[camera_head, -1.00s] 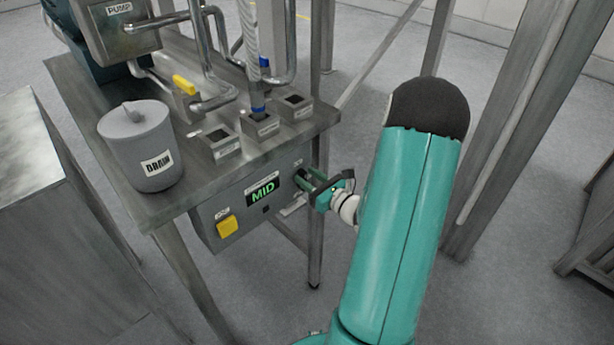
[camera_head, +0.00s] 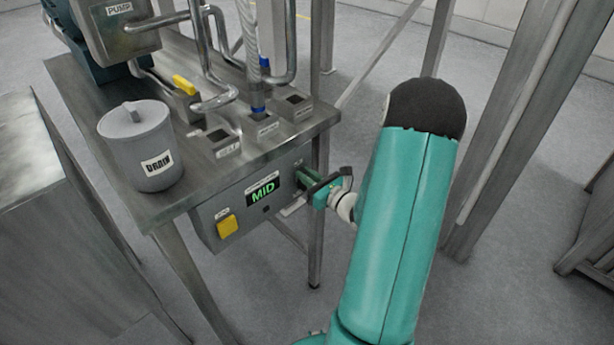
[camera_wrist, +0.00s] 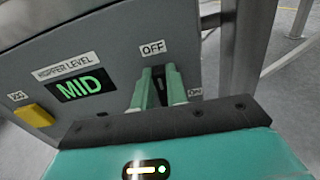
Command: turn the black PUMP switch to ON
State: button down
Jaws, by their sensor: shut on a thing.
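The dark switch (camera_wrist: 158,84) is on the front of the grey control box, right of the green MID display. In the wrist view it is mostly hidden between my gripper's two green fingers. The OFF label (camera_wrist: 153,48) is above it and the ON label (camera_wrist: 195,92) to its right. My gripper (camera_wrist: 160,76) is shut on the switch. In the head view my gripper (camera_head: 301,175) meets the right end of the box front and hides the switch. Which label the switch points to cannot be told.
The control box (camera_head: 245,203) hangs under the steel table's front edge. It carries the MID display (camera_head: 263,190) and a yellow button (camera_head: 227,226). A grey DRAIN pot (camera_head: 140,147) stands on the table. A table leg (camera_head: 316,250) is near my gripper; floor lies clear below.

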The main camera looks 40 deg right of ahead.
jog(key=shift+d+f+m, duration=0.45)
jog(key=shift+f+m, duration=0.05)
jog(key=shift+m, duration=2.35)
jog(key=shift+d+f+m, duration=0.4)
jog(key=shift+f+m, duration=0.05)
jog(key=shift+m, duration=2.45)
jog(key=shift+d+f+m, duration=0.45)
jog(key=shift+f+m, duration=0.05)
jog(key=shift+m, duration=2.35)
jog(key=c, duration=1.4)
grip_release()
jog(key=s, duration=1.3)
jog(key=shift+s+d, duration=0.2)
jog(key=shift+s, duration=0.2)
